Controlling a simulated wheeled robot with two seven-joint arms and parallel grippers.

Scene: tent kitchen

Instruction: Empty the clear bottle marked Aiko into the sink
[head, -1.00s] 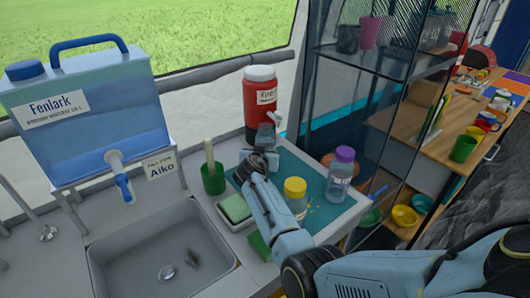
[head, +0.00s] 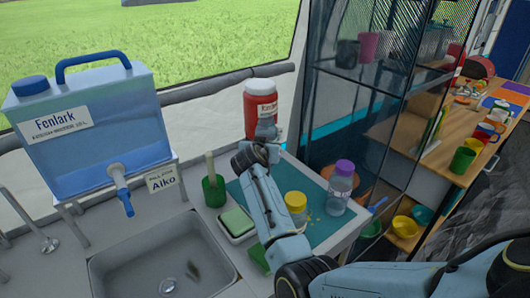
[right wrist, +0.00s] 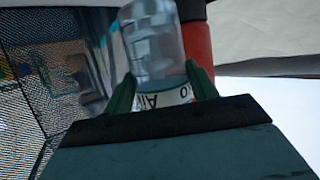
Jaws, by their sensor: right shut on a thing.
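My right gripper (right wrist: 163,92) is shut on a clear bottle (right wrist: 152,45). Part of a white label with black letters, "Ai" and "o", shows between the fingers. In the head view my right gripper (head: 266,138) is over the back of the counter, in front of the red jar, and the held bottle is hard to make out there. The grey sink (head: 165,262) is at lower left, with a dark mark in its basin. A card (head: 162,179) reading "Aiko" hangs beside the blue water container. My left gripper is not in view.
The blue Fenlark container (head: 90,130) with its tap stands behind the sink. A green cup (head: 214,190), a sponge dish (head: 236,222), a yellow-lidded jar (head: 295,203), a purple-lidded bottle (head: 340,187) and the red jar (head: 261,98) are near my right arm. A glass-fronted shelf stands to the right.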

